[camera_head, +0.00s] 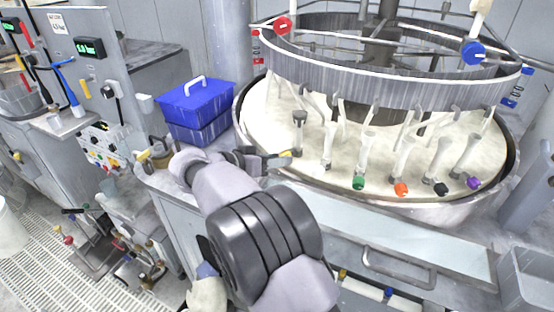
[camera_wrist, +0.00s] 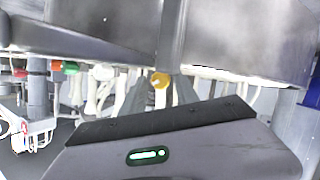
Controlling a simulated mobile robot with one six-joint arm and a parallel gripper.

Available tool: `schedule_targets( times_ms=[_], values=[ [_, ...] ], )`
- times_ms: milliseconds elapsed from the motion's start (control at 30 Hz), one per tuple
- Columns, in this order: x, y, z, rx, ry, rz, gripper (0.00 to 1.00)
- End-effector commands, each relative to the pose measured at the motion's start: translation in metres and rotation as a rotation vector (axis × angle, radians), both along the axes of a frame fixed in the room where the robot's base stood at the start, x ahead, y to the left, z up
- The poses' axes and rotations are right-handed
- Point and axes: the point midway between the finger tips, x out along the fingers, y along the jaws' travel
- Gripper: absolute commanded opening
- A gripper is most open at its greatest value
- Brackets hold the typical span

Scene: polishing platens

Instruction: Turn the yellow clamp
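The yellow clamp (camera_head: 285,154) shows as a small yellow end at the near left rim of the round platen (camera_head: 270,125), the leftmost of a row of coloured clamps. My gripper (camera_head: 278,160) reaches right from my wrist, its tip right beside the yellow end. In the wrist view the yellow round end (camera_wrist: 160,80) lies just beyond the dark gripper body, near the picture's middle.
Green (camera_head: 359,181), orange (camera_head: 401,188), black (camera_head: 440,188) and purple (camera_head: 474,183) clamps follow to the right along the rim. A large metal ring (camera_head: 400,90) stands above the platen. A blue lidded box (camera_head: 197,105) sits to the left. A drawer handle (camera_head: 398,268) projects below.

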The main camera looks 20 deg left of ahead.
Motion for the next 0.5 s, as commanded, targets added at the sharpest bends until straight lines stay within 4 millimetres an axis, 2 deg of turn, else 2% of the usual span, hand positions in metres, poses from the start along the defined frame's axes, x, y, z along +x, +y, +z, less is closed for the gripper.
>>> schedule_targets(
  times_ms=[167, 500],
  values=[
    [-0.023, 0.014, 0.013, 0.001, -0.001, 0.004, 0.36],
    [-0.109, 0.062, 0.052, 0.001, -0.001, 0.003, 0.36]
  ],
)
